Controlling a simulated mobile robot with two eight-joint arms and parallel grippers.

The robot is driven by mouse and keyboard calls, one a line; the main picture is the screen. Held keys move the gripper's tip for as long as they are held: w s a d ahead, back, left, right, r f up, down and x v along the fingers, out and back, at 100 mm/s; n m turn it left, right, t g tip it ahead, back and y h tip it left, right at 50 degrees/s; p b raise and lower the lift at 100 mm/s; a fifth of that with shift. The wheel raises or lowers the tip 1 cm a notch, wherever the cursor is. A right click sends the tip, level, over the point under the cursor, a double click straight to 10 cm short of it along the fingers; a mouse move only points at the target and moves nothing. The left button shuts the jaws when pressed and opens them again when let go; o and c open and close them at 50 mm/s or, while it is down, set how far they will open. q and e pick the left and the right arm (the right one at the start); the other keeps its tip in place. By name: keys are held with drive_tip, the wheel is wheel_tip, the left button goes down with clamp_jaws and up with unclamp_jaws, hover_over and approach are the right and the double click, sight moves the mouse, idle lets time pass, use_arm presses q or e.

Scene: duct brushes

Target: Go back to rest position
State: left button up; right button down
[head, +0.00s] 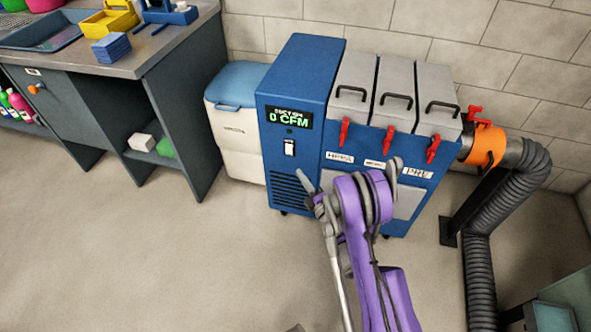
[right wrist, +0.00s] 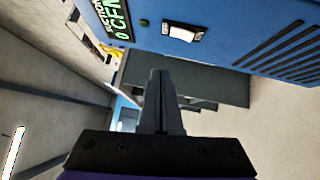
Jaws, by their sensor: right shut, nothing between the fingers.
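My right gripper (right wrist: 160,78) is shut and empty in the right wrist view, its two fingers together. In the head view my purple right arm reaches up in front of the blue suction machine (head: 290,80), and the right gripper (head: 302,177) shows small and grey near its vented front panel. The machine's display reads 0 CFM, with a white rocker switch (head: 290,148) below it. The switch also shows in the right wrist view (right wrist: 182,32), beyond the fingertips and apart from them. My left gripper is not in view.
A white bin with a blue lid (head: 235,85) stands beside the machine. A grey hose (head: 480,250) runs down at the right. The floor in front is clear.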

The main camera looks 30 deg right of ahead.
drive_tip(key=shift+s, duration=0.3)
idle(0.4)
